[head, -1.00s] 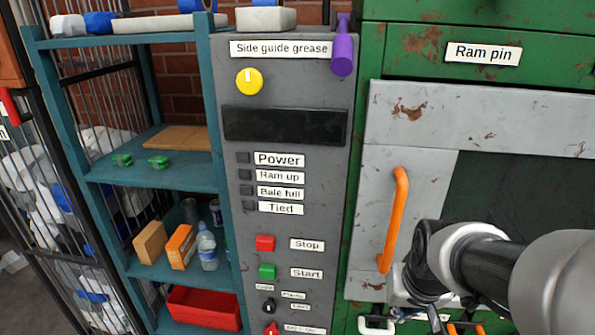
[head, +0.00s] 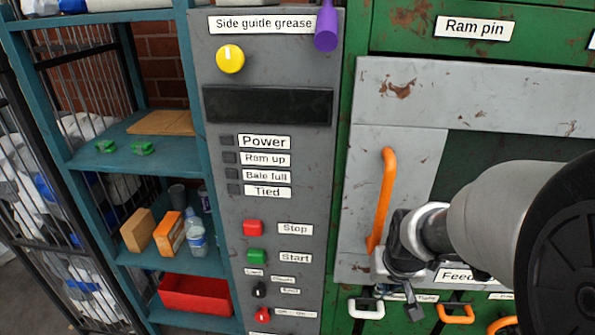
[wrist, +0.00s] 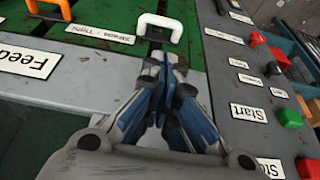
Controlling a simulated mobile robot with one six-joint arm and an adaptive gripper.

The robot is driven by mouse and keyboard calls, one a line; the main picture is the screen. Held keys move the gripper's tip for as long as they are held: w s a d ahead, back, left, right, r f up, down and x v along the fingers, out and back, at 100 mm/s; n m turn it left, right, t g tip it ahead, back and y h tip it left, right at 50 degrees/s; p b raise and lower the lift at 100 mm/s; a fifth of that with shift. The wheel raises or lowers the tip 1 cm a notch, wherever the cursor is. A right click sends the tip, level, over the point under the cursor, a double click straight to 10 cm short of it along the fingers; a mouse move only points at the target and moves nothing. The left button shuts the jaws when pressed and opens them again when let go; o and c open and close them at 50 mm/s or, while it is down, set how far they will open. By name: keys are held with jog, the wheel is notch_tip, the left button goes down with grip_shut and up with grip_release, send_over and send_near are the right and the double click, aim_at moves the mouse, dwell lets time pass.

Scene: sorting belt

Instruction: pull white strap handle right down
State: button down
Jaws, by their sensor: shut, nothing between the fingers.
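The white strap handle (head: 366,309) is a small white U-shaped pull on the green panel, low in the head view. In the wrist view the white handle (wrist: 160,28) stands just beyond my fingertips. My gripper (head: 413,312) is to the right of the handle in the head view, pointing down. In the wrist view my gripper (wrist: 168,68) has its blue-grey fingers together and empty. A gap shows between fingertips and handle in the head view. A label (wrist: 100,33) lies beside the handle, its text hard to read.
Orange pulls (head: 455,313) sit right of the white one. A long orange handle (head: 382,200) is on the grey door above. The grey control panel (head: 300,215) with buttons and knobs stands to the left, with a teal shelf (head: 130,165) beyond.

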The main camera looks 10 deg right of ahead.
aim_at(366, 312)
jog(key=b+x, duration=0.2)
jog(key=x, duration=0.4)
jog(key=b+x, duration=0.1)
jog(key=x, duration=0.4)
jog(key=b+x, duration=0.2)
jog(key=x, duration=0.4)
jog(key=shift+s+a+f+b, duration=0.1)
jog(key=shift+s+f+b, duration=0.1)
jog(key=shift+f+b, duration=0.2)
jog(key=shift+a, duration=0.1)
